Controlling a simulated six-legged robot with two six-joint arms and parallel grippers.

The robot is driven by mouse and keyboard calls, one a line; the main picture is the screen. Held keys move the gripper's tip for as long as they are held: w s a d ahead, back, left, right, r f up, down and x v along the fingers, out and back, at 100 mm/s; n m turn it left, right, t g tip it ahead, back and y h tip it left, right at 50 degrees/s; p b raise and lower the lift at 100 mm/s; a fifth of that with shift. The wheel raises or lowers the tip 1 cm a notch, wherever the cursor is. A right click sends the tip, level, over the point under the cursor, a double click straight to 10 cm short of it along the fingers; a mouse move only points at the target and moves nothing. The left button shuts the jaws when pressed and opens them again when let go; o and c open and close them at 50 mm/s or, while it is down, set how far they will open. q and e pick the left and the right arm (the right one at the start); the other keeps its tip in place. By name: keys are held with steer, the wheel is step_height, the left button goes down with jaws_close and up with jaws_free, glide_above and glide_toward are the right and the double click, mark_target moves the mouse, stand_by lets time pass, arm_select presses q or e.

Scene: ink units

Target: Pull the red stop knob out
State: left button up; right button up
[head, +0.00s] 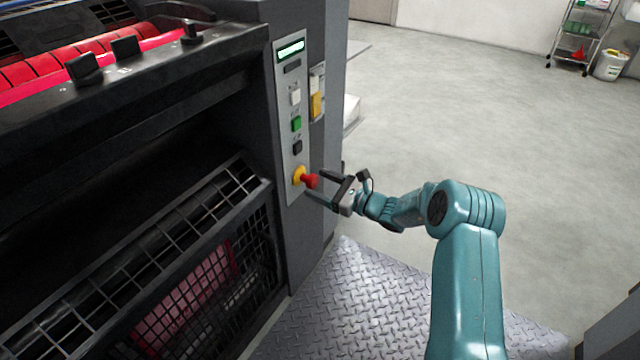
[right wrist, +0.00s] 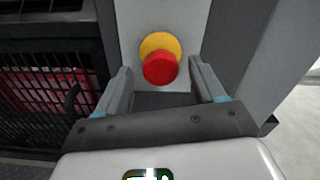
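The red stop knob (head: 311,181) sticks out from a yellow collar (head: 298,175) low on the grey control panel (head: 291,128). In the right wrist view the red knob (right wrist: 160,67) sits in front of the yellow collar (right wrist: 160,43), just beyond and between the two fingertips. My right gripper (head: 318,186) is open, with its fingers pointing at the panel on either side of the knob. My left gripper is not in view.
Above the knob, the panel carries a dark button (head: 297,147), a green button (head: 296,124), a white button (head: 295,96) and a lit display (head: 290,50). A mesh guard (head: 200,290) is at left. Diamond-plate floor (head: 370,300) lies below; the grey floor at right is clear.

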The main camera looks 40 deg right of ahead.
steer(key=p+v, duration=0.4)
steer(key=v, duration=1.2)
steer(key=shift+s, duration=0.1)
